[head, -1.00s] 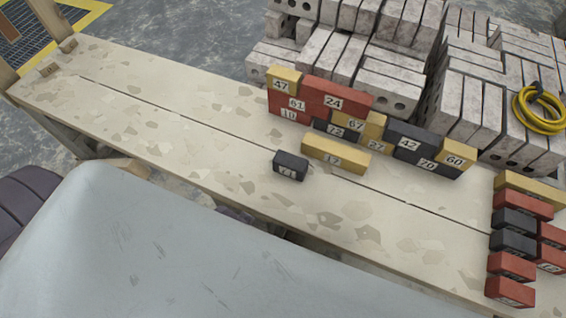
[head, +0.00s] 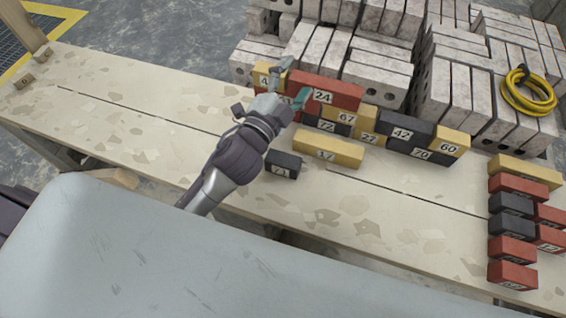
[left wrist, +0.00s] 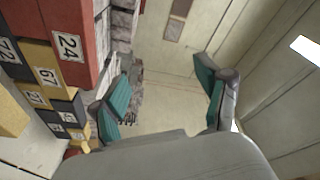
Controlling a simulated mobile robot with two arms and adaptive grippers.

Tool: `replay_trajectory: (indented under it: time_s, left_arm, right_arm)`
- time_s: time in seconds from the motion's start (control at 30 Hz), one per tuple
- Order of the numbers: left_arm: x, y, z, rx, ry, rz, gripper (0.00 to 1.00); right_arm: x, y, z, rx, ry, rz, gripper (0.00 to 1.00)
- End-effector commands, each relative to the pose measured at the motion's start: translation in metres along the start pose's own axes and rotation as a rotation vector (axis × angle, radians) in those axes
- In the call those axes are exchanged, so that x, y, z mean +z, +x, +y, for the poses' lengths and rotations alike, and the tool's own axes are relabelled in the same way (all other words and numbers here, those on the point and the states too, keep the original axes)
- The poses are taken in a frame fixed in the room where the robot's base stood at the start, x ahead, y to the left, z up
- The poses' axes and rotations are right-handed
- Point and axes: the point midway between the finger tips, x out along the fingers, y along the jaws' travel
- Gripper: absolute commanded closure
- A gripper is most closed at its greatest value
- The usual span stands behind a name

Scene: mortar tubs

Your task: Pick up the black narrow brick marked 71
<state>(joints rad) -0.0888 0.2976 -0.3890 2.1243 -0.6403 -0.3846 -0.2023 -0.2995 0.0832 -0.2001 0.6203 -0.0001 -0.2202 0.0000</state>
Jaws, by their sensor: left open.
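The black narrow brick marked 71 (head: 283,165) lies on the pale bench, left of the yellow brick marked 17 (head: 328,150); my left arm is just beside it and partly covers its left side. My left gripper (head: 290,82) is in front of the brick wall in the head view, beyond brick 71, near the red brick marked 24 (head: 325,93). Its teal fingertips are spread and hold nothing. In the left wrist view the open fingers (left wrist: 160,95) show with bricks to their left; brick 71 is not seen there. My right gripper is not in view.
A low wall of red, yellow and black bricks stands behind brick 71, including yellow brick 60 (head: 455,143). Stacked red and black bricks (head: 513,250) stand at the right. Grey blocks (head: 380,75) and a yellow hose (head: 528,92) are behind.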

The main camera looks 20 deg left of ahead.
Motion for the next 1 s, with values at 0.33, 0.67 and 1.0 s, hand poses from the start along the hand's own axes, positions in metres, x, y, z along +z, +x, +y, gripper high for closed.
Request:
replay_trajectory:
  time_s: [0.33, 0.67, 1.0]
  left_arm:
    - [-0.195, -0.041, 0.028, -0.26, 1.071, 1.174, 0.25]
    - [-0.044, -0.077, 0.106, 0.209, 2.017, 2.066, 0.25]
    - [0.059, -0.072, 0.067, -0.661, -2.026, -2.087, 0.25]
  right_arm:
    - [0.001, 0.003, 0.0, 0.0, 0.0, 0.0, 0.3]
    - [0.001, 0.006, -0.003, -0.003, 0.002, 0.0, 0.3]
    - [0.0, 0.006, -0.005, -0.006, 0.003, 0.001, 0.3]
